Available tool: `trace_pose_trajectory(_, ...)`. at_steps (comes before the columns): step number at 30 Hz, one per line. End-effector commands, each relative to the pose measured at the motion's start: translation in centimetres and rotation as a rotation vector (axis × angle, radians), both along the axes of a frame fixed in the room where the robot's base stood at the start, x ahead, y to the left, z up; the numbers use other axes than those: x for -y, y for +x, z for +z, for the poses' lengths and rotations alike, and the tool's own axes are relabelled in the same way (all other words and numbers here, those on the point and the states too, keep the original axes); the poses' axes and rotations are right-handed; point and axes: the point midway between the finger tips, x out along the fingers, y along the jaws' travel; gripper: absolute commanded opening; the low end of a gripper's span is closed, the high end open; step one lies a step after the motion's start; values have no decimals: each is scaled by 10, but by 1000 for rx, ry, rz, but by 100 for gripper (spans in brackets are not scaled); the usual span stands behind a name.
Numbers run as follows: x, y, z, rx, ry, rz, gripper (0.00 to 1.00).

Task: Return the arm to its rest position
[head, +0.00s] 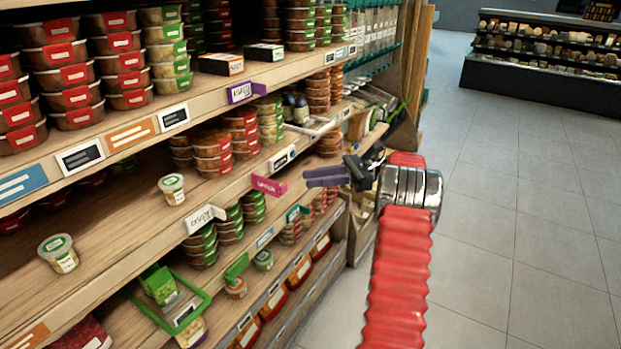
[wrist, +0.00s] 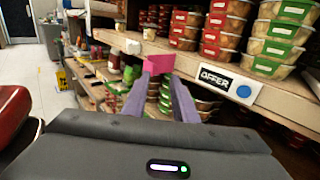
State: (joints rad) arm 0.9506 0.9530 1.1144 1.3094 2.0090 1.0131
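My gripper (head: 308,177) has dark purple-grey fingers and points left toward the shelf front in the head view. In the wrist view the two fingers of my gripper (wrist: 159,79) stand apart with nothing seen between them, so it is open. A pink shelf tag (wrist: 158,64) shows beyond the fingertips there. The same pink tag (head: 269,186) is left of my gripper in the head view, apart from it. My red ribbed arm reaches up from the bottom, in the aisle beside the shelves.
Wooden shelves (head: 112,222) with stacked tubs fill the left. Two small tubs, one upper (head: 172,188) and one lower (head: 58,253), stand alone on a shelf. A green-framed holder (head: 172,300) juts out below. The tiled floor (head: 520,200) at right is clear up to a dark display case (head: 545,60).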

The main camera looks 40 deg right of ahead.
Motion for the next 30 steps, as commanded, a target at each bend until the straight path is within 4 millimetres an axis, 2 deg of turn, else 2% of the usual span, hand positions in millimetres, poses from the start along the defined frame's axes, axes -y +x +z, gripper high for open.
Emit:
trace_pose_trajectory(14, 2, 4, -3, 44, -34, -16, 26)
trace_pose_trajectory(17, 4, 9, -17, 61, -98, -39, 26)
trace_pose_trajectory(24, -2, 1, -85, 26, -264, -56, 26)
trace_pose_trajectory(30, -21, -13, -111, 14, -432, -10, 26)
